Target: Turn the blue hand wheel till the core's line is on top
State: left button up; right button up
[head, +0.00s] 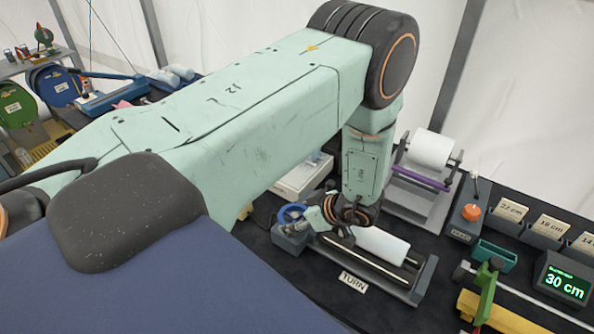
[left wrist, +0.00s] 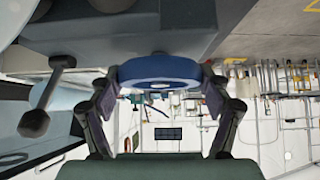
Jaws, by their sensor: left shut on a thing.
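The blue hand wheel (head: 291,214) is at the left end of the roller stand (head: 424,285), partly behind my left gripper (head: 322,218). In the left wrist view the wheel (left wrist: 160,70) sits between the two fingers of my left gripper (left wrist: 158,82), which are shut on its rim. The white core (head: 382,245) lies on dark rollers, its left end hidden by my wrist. I cannot see a line on its visible side. My right gripper is in neither view.
A TURN label (head: 353,282) is in front of the stand. A white roll (head: 431,150) on a holder stands behind. At right are an orange button (head: 471,211), size cards (head: 511,210) and a 30 cm display (head: 563,284). A black-knobbed lever (left wrist: 40,112) is beside the wheel.

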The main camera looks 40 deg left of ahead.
pick_arm(q)
jog(key=shift+n+g, duration=0.4)
jog(key=o, duration=1.1)
jog(key=shift+o, duration=0.2)
jog(key=v, duration=1.2)
jog(key=shift+a, duration=0.1)
jog(key=x, duration=1.2)
